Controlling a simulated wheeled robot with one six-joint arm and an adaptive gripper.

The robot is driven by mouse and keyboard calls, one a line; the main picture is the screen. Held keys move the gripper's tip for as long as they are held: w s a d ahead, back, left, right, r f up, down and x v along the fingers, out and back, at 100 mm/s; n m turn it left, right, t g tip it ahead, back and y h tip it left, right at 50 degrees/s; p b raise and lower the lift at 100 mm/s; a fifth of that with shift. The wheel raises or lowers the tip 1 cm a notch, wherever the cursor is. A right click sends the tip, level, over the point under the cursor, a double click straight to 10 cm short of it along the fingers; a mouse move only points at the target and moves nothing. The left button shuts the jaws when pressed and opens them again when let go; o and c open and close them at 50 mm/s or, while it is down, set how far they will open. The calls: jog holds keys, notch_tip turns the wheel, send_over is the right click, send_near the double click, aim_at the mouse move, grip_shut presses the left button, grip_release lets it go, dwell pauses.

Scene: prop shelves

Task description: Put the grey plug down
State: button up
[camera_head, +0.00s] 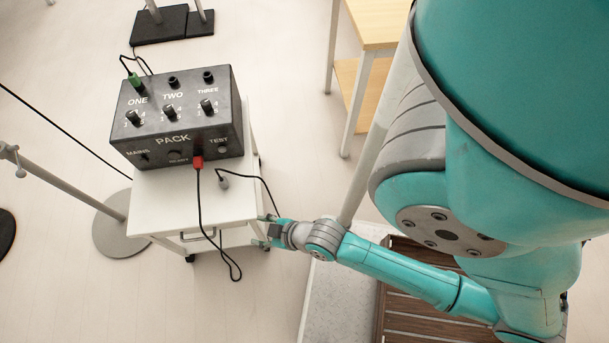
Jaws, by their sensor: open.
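The grey plug (223,181) lies on the white top of the small trolley (165,200), in front of the black PACK box (180,118). Its black cable runs right and over the trolley's edge toward my gripper. My gripper (266,230) is at the trolley's right front corner, apart from the plug, and its jaws are open. A red plug (197,161) sits in the box's front, its cable hanging in a loop over the trolley's front edge. A green plug (134,80) sits in the socket by the word ONE.
A stand with a round grey base (119,224) is left of the trolley. A wooden table (378,22) is at the upper right. A slatted wooden surface (405,308) lies under my arm. The trolley's front left top is clear.

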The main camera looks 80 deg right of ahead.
jog(key=s+a+r+t, duration=0.2)
jog(key=s+r, duration=0.4)
jog(key=r, duration=0.3)
jog(key=s+a+r+t+y, duration=0.1)
jog(key=s+a+r+t, duration=0.2)
jog(key=s+r, duration=0.3)
notch_tip(320, 180, up, 3)
jog(key=shift+s+r+y, duration=0.2)
jog(key=shift+s+y, duration=0.05)
jog(key=shift+y, duration=0.05)
